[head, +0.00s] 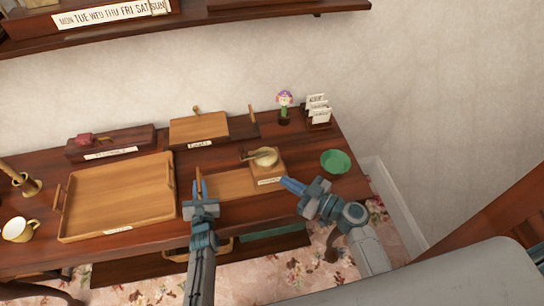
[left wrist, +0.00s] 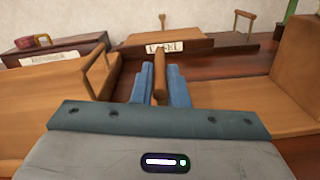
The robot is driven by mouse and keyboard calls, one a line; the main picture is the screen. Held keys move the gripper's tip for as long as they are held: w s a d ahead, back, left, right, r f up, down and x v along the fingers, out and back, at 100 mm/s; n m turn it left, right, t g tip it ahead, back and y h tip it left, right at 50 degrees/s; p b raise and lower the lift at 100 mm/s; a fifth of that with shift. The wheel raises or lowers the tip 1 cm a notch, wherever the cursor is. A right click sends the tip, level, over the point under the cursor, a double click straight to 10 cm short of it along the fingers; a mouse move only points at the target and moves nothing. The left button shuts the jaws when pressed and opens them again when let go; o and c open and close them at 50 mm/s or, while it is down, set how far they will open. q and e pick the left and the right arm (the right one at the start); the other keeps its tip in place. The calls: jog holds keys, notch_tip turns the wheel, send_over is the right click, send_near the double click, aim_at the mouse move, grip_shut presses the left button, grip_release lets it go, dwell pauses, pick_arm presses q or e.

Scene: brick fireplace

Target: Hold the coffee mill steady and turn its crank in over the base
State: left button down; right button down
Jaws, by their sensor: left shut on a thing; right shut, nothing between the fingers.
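The coffee mill (head: 268,174) is a wooden box with a pale round top (head: 266,156). Its crank (head: 247,154) appears to reach out left from the top. A flat wooden board (head: 230,184) extends left of the box. My left gripper (head: 200,188) is shut on an upright wooden handle (left wrist: 160,85) at the board's left end. A large wooden block, apparently the mill's box, shows at the right of the left wrist view (left wrist: 300,65). My right gripper (head: 288,183) is shut and empty, close to the box's front right corner; whether it touches is unclear.
A large wooden tray (head: 118,228) lies left of my left gripper. Behind are a lidded wooden box (head: 199,131), a figurine (head: 284,103) and a card holder (head: 319,124). A green bowl (head: 336,161) stands right of the mill, near the table's right edge.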

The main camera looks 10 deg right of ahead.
pick_arm(q)
jog(key=c, duration=1.3)
grip_release()
jog(key=shift+c, duration=0.2)
